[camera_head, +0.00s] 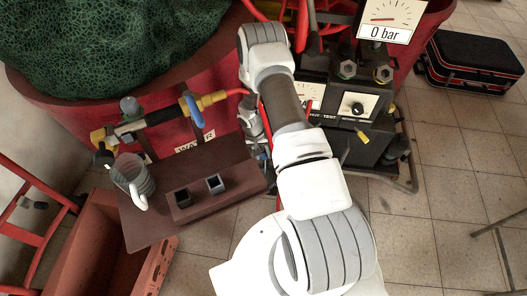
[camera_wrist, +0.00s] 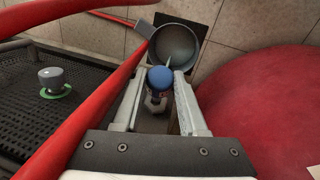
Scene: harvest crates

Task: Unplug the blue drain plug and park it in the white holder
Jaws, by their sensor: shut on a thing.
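The blue drain plug (camera_wrist: 160,78) is between the two fingers of my gripper (camera_wrist: 160,92) in the wrist view. The fingers are shut on it, with its round blue top toward a grey round cup (camera_wrist: 174,46). A metal fitting shows just below the blue top. I cannot tell whether the plug is still seated in anything. In the head view my arm hides the plug and most of the gripper. I cannot make out a white holder in either view.
A red hose (camera_wrist: 95,95) crosses close on the left in the wrist view, and a red rounded surface (camera_wrist: 265,110) fills the right. In the head view, a brown shelf (camera_head: 150,225) holds two dark square sockets and a jug (camera_head: 131,172). Open floor (camera_head: 440,190) lies right.

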